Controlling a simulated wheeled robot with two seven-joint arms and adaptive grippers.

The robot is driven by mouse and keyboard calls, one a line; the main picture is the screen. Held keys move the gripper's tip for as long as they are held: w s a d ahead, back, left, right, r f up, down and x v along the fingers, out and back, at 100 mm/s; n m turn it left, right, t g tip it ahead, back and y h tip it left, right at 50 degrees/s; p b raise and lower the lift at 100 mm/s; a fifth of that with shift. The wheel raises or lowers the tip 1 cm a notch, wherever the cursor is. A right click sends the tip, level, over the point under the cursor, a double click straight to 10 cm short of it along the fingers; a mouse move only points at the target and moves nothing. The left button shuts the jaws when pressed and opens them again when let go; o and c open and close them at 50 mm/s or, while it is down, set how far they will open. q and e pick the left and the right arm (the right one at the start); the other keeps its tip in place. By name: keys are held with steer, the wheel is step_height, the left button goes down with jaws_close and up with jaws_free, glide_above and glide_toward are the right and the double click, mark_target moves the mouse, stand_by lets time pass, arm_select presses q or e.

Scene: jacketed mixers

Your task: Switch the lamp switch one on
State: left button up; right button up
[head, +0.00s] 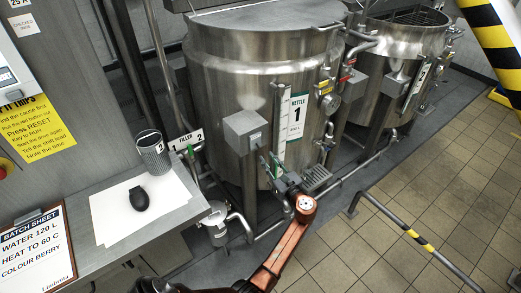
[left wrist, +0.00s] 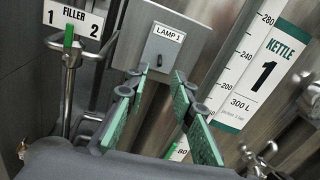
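The lamp switch one is a small dark toggle (left wrist: 159,59) under a "LAMP 1" label on a grey metal box (left wrist: 185,45). The same box (head: 243,128) is mounted on the front of kettle 1 (head: 225,85) in the head view, where the toggle is too small to make out. My left gripper (left wrist: 160,77) is open and empty, its green-padded fingers spread either side below the toggle and apart from it. In the head view the left gripper (head: 270,164) is just below and right of the box. My right gripper is not in view.
A level scale with a "KETTLE 1" sign (head: 297,112) stands right of the box. A filler valve with a green handle (left wrist: 68,45) is at left. A floor rail (head: 410,232) runs at right.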

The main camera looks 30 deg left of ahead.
arm_select(q)
steer(key=x, duration=0.7)
steer(key=shift+f, duration=0.15)
steer(key=shift+c, duration=0.2)
jaws_close()
